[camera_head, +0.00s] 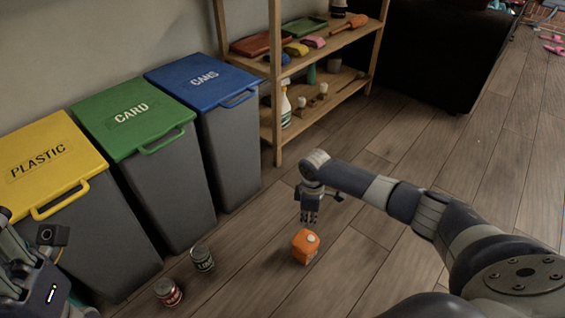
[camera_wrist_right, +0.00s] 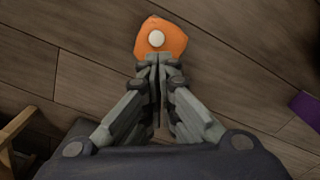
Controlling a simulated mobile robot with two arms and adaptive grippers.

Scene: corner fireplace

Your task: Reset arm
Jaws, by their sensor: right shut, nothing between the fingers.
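My right gripper (camera_head: 309,217) hangs over the wood floor in the head view, pointing down, with its fingers together and empty. In the right wrist view its fingertips (camera_wrist_right: 158,62) are closed, just short of an orange carton with a white cap (camera_wrist_right: 160,36). The same orange carton (camera_head: 304,247) rests on the floor below the gripper in the head view, apart from it. My left arm shows at the lower left edge of the head view. Its fingers are too cut off to tell their state.
Yellow PLASTIC (camera_head: 45,155), green CARD (camera_head: 130,115) and blue CANS (camera_head: 200,80) bins stand at the left. A wooden shelf (camera_head: 277,110) stands behind.

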